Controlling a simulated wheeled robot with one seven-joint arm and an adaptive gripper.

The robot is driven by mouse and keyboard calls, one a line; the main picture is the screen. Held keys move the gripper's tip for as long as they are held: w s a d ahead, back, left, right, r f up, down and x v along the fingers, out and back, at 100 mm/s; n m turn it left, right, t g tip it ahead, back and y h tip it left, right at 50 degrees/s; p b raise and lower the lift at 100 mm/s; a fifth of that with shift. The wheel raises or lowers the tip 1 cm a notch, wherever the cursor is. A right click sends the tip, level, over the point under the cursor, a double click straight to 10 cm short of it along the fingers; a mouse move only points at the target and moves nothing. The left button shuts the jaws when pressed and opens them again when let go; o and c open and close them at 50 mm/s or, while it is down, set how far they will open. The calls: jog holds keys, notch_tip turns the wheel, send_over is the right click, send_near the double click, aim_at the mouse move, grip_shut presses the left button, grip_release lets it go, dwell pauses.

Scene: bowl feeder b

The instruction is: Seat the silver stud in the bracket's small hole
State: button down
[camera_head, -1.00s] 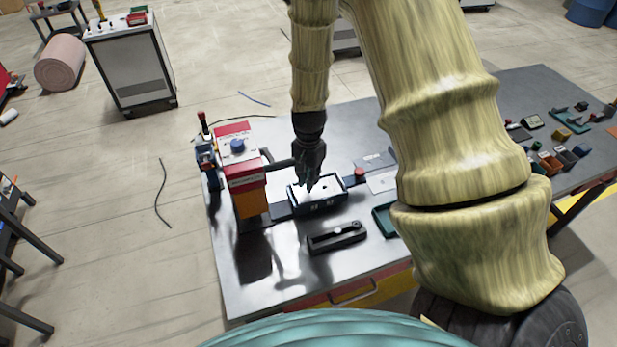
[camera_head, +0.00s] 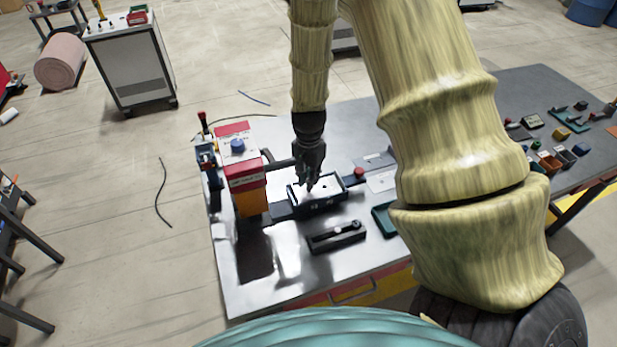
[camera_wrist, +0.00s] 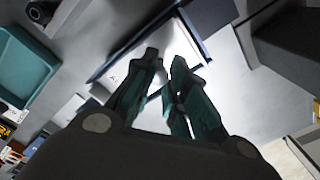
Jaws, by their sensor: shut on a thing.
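My gripper (camera_head: 311,180) points down over the dark-walled tray (camera_head: 325,209), with its fingertips low over the white floor. In the wrist view the two dark fingers (camera_wrist: 166,62) are close together, over the tray (camera_wrist: 112,64). They are shut on a small pale thing, taken to be the silver stud; it is mostly hidden by the fingers and its tilt cannot be told. A black elongated block (camera_head: 322,243), possibly the bracket, lies on the table in front of the tray. It has a small bright spot on top; its small hole cannot be made out.
A red, white and orange machine (camera_head: 247,177) stands close to the tray's left. A teal tray (camera_head: 384,220) lies right of the black block, partly behind my arm. Bare table (camera_head: 250,290) lies at the front left. Small parts and bins (camera_head: 548,162) are at the far right.

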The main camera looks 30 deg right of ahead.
jog(key=shift+f+b, duration=0.7)
jog(key=shift+f, duration=0.95)
dwell(0.5)
jog(key=c, duration=1.3)
grip_release()
jog(key=shift+c, duration=0.2)
jog(key=shift+r, duration=0.1)
notch_tip(320, 180, up, 12)
jog(key=shift+f, duration=0.1)
